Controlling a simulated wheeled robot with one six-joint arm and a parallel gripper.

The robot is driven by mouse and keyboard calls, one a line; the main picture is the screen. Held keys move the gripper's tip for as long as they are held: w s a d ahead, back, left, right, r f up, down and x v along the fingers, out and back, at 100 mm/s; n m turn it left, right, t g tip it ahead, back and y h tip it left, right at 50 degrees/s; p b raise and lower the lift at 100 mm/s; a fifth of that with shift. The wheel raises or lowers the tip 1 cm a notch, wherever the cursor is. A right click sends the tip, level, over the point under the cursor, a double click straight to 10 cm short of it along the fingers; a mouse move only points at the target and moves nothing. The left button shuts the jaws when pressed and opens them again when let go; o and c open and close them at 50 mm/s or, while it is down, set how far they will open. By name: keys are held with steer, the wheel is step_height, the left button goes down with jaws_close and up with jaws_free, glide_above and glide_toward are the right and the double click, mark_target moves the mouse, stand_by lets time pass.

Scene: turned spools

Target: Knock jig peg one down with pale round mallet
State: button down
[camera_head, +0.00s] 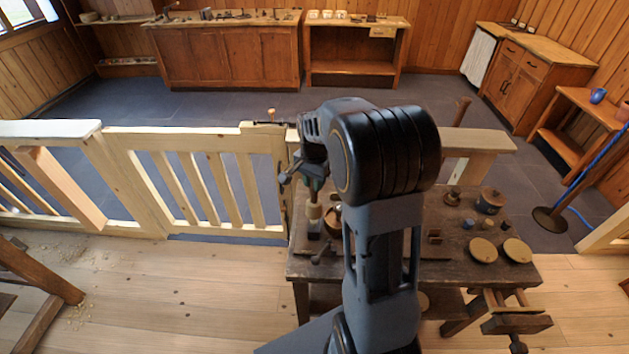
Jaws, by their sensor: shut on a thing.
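My gripper (314,188) hangs over the left end of the dark workbench (455,268), partly hidden by my own arm. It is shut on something. A pale, rounded wooden piece (314,211), likely the mallet's head, shows just below the fingers. It looks upright and above the bench top, but the gap is hard to judge. Small dark pieces (319,256) lie on the bench below it. I cannot make out which of them is the jig or peg one; my arm hides the middle of the bench.
Two round tan discs (483,250), a dark lidded pot (490,201) and a small turned piece (453,196) stand on the bench's right side. A vise (516,325) juts from the front right. A wooden gate (210,185) stands behind and left.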

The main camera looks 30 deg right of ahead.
steer(key=shift+f+b, duration=1.3)
steer(key=shift+f, duration=0.55)
steer(key=shift+r, duration=0.15)
steer(key=shift+r+p, duration=1.25)
steer(key=shift+r, duration=0.25)
steer(key=shift+f, duration=0.1)
steer(key=shift+f+b, duration=1.5)
steer(key=shift+f, duration=0.5)
steer(key=shift+r, duration=0.15)
